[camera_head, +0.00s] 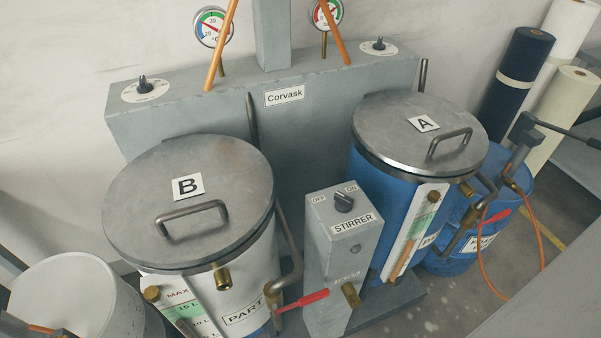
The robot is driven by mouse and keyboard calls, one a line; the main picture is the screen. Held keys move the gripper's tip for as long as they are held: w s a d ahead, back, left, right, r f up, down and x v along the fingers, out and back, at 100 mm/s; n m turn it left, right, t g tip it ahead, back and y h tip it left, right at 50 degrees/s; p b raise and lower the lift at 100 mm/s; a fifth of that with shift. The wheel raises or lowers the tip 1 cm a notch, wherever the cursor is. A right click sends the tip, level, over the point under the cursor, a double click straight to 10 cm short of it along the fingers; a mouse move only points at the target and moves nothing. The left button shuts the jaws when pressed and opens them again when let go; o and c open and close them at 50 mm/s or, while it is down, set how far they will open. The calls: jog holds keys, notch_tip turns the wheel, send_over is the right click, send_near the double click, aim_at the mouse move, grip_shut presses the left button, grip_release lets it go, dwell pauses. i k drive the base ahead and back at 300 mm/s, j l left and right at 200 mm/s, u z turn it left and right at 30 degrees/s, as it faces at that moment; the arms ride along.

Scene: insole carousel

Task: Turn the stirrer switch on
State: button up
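The stirrer switch (343,202) is a small black knob on the sloped top of the grey box marked STIRRER (342,245). OFF is printed to the upper left of the knob and ON to its upper right. The knob is too small to tell for sure which mark it points to. My gripper is not in view.
The box stands between lidded tank B (188,245) and lidded tank A (420,130). A red lever (302,300) and brass spout are low by the box. Behind is a grey cabinet marked Corvask (310,125) with two dials. A blue drum (465,250) stands right.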

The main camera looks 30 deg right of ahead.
aim_at(344, 204)
jog(key=k+z, duration=0.15)
jog(key=z, duration=0.2)
jog(key=k+l+z, duration=0.15)
jog(key=z, duration=0.2)
